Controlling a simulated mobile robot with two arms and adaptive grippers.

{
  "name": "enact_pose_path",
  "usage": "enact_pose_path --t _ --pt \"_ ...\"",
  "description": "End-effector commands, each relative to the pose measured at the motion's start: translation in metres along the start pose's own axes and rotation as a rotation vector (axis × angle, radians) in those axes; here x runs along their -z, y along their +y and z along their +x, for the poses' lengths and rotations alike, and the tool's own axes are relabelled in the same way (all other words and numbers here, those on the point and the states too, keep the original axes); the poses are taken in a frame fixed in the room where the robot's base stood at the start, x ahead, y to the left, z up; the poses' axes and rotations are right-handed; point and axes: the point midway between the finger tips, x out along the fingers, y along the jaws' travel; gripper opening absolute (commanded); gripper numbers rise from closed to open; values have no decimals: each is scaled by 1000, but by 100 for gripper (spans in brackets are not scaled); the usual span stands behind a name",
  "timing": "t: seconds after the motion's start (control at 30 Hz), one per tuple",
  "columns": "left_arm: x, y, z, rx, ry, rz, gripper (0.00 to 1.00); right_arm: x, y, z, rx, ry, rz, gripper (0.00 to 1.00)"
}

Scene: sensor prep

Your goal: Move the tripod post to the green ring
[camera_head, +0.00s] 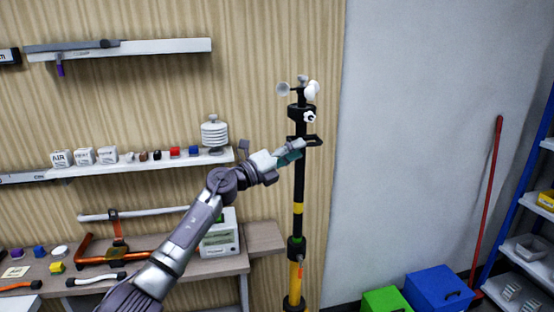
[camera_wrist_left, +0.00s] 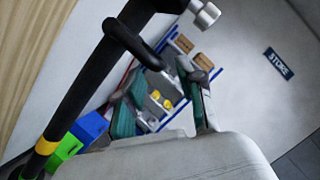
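The tripod post (camera_head: 299,180) stands upright, a black pole with a yellow band (camera_head: 298,208) and wind cups (camera_head: 303,88) at its top. A green ring (camera_head: 297,240) sits around it below the band, above a thick yellow lower section (camera_head: 294,280). A black loop handle (camera_wrist_left: 135,45) juts from the post in the left wrist view; the head view shows a side bracket (camera_head: 313,140). My left gripper (camera_head: 298,149) is beside the post near this bracket. In the wrist view its teal fingers (camera_wrist_left: 160,105) are apart, with nothing visibly held between them. Exact contact with the handle is unclear.
A wall shelf (camera_head: 140,163) with small blocks and a white louvred shield (camera_head: 214,133) is left of the post. A bench (camera_head: 200,268) stands below. Green (camera_head: 385,300) and blue (camera_head: 438,290) boxes and a storage rack (camera_head: 525,235) are at right.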

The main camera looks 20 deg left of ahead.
Motion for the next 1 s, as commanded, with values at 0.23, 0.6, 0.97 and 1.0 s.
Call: enact_pose_path --t 0.23,0.6,0.97,1.0 --pt "0 0 -51 -2 0 1 38 0 -1 0 1 -1 0 56" --pt "0 -2 -72 2 -1 0 38 0 -1 0 1 -1 0 56" --pt "0 0 -72 1 -2 -3 38 0 -1 0 1 -1 0 56" --pt "2 4 -73 -2 -4 -14 38 0 -1 1 1 -1 0 56"
